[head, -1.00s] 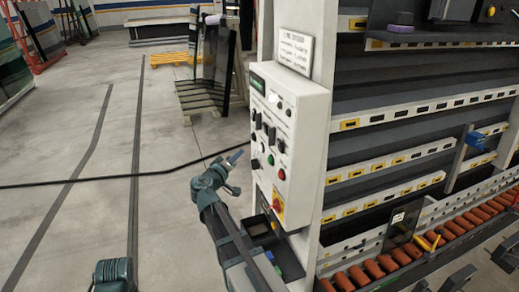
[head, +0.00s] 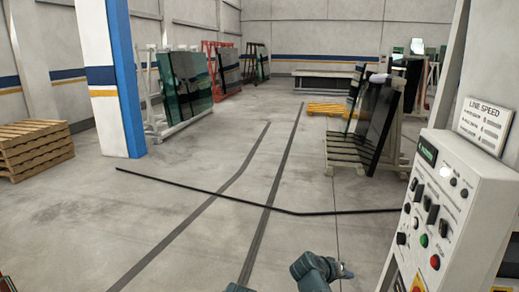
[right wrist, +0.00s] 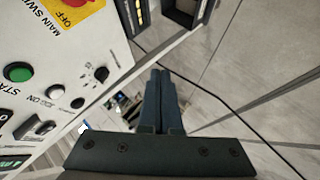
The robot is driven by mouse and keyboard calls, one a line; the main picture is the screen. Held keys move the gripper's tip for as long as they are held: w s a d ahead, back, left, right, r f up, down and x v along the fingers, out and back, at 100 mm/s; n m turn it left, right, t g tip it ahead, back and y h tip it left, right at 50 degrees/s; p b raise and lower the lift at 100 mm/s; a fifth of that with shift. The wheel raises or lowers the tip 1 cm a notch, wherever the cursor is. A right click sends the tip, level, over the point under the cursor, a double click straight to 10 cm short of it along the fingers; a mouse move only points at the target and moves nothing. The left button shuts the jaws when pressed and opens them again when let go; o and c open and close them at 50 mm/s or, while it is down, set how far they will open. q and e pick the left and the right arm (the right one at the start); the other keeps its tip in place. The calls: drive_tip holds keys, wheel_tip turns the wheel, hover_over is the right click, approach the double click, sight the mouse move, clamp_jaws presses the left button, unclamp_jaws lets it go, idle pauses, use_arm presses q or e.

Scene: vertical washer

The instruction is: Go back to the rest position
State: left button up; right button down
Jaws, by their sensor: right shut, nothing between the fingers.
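My right gripper (head: 345,272) is low in the head view, left of the control panel (head: 450,200) and apart from it. In the right wrist view its two dark fingers (right wrist: 160,85) are together with nothing between them. The white control panel, with knobs and green and red buttons, also fills the left of the right wrist view (right wrist: 50,60), where the red and yellow main switch (right wrist: 75,12) is partly cut off. Only a sliver of my left arm shows at the bottom of the head view; its gripper is out of sight.
Wooden pallets (head: 35,148) stand at the left beside a blue and white pillar (head: 112,80). Glass racks (head: 185,85) stand at the back, another (head: 375,120) at the right. A black cable (head: 240,198) crosses the floor. The middle floor is open.

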drive_tip(key=s+a+f+n+g+y, duration=0.2)
drive_tip(key=s+a+f+g+y, duration=0.1)
drive_tip(key=s+a, duration=0.6)
drive_tip(key=s+a+f+n+g+y+b, duration=0.1)
drive_tip(key=s+a+f+y, duration=0.4)
drive_tip(key=a, duration=0.7)
drive_tip(key=s+f+n+g, duration=0.1)
drive_tip(key=s+f+n, duration=0.1)
drive_tip(key=s, duration=0.2)
drive_tip(key=shift+s+a+f+g+b, duration=0.3)
drive_tip(key=shift+a+f+g, duration=0.05)
drive_tip(key=shift+a+g, duration=0.05)
